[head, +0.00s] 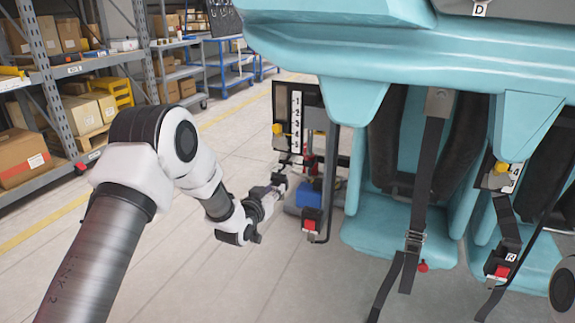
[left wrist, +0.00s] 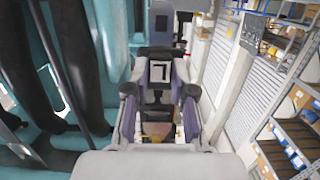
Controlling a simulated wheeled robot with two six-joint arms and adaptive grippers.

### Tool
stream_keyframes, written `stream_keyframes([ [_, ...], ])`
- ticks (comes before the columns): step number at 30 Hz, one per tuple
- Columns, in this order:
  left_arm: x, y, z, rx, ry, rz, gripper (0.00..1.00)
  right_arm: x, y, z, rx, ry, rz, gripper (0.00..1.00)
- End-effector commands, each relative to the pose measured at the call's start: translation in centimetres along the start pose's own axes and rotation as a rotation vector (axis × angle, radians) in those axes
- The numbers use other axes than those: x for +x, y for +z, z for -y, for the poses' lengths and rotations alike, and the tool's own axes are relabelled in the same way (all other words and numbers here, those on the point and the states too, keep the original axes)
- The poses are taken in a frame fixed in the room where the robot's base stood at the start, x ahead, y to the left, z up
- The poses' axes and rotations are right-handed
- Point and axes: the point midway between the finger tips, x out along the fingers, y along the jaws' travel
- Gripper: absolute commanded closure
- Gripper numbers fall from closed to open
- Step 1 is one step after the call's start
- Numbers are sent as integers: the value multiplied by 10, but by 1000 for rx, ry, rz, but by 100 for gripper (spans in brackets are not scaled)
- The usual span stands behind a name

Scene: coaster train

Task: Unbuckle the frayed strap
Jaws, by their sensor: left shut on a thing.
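My left gripper (head: 279,184) is beside the left end of the teal coaster car. It also shows in the left wrist view (left wrist: 161,88), shut on a dark part with a white label (left wrist: 160,73); I cannot tell exactly what that part is. A dark strap (head: 434,150) hangs at the middle seat, with a metal buckle (head: 415,240) and loose tails below it. A red-button buckle (head: 311,222) hangs low near my left gripper. Another red-button buckle (head: 501,271) is on the right strap. Fraying is too small to tell. My right gripper is not in view.
The teal car (head: 370,48) overhangs the seats on the right. A plate numbered from 1 (head: 296,120) stands above my left gripper. A blue box (head: 309,199) is just behind it. Shelves of cartons (head: 60,85) stand back left. The floor between is clear.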

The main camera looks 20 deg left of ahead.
Motion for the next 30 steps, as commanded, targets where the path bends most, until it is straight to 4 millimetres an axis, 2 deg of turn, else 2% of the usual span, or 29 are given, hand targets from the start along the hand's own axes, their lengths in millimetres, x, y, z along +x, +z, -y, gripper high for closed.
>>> stream_keyframes([
  [12, 0, 3, 0, 0, 0, -1, 100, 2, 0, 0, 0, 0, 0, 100],
  [30, 10, 75, 0, 0, 0, 0, 100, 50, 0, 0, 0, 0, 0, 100],
])
